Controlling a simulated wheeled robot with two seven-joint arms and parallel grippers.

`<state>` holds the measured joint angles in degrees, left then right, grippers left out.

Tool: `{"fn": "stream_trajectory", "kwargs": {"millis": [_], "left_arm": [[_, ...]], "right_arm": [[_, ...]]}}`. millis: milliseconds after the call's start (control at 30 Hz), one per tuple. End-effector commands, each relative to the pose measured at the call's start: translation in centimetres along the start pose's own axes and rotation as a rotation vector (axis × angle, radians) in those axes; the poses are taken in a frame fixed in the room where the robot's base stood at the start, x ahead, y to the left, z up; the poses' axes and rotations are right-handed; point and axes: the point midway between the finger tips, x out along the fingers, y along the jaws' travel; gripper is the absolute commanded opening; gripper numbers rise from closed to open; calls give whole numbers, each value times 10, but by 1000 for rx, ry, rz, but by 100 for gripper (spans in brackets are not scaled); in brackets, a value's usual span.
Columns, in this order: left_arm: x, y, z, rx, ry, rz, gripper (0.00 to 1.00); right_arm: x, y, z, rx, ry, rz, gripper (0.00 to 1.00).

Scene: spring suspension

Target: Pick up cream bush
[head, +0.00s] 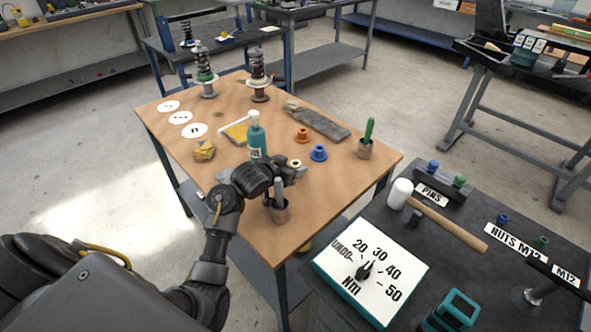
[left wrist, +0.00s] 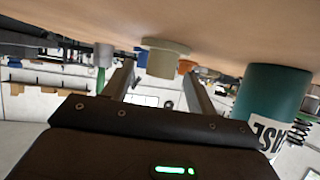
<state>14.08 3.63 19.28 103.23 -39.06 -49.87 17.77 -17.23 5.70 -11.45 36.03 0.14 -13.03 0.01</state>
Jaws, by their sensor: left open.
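The cream bush (head: 295,162) stands on the wooden table, just beyond my left gripper (head: 293,173) in the head view. In the left wrist view, which is upside down, the cream bush (left wrist: 165,62) hangs from the table top at the picture's upper middle. It shows between the two open fingers of my left gripper (left wrist: 158,80), around their tip end. The fingers look apart from it, and I cannot tell whether it is fully between them. My right gripper is not in view.
A teal bottle (head: 256,140) stands close beside the left gripper and also shows in the left wrist view (left wrist: 270,95). Blue (head: 319,153) and orange (head: 303,135) bushes sit beyond. A green-handled tool (head: 369,130) stands right.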

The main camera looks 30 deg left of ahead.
Motion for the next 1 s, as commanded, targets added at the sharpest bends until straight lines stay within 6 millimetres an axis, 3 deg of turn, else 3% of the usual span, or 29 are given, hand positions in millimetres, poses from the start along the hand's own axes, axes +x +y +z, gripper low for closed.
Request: {"fn": "stream_trajectory", "kwargs": {"millis": [33,367,667,1000], "left_arm": [[0,0,0,0,0,0,53],[0,0,0,0,0,0,10],[-3,0,-6,0,1,0,9],[-31,0,-66,2,4,0,9]], "right_arm": [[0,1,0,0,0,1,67],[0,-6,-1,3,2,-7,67],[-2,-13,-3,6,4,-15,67],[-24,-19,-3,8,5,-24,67]]}}
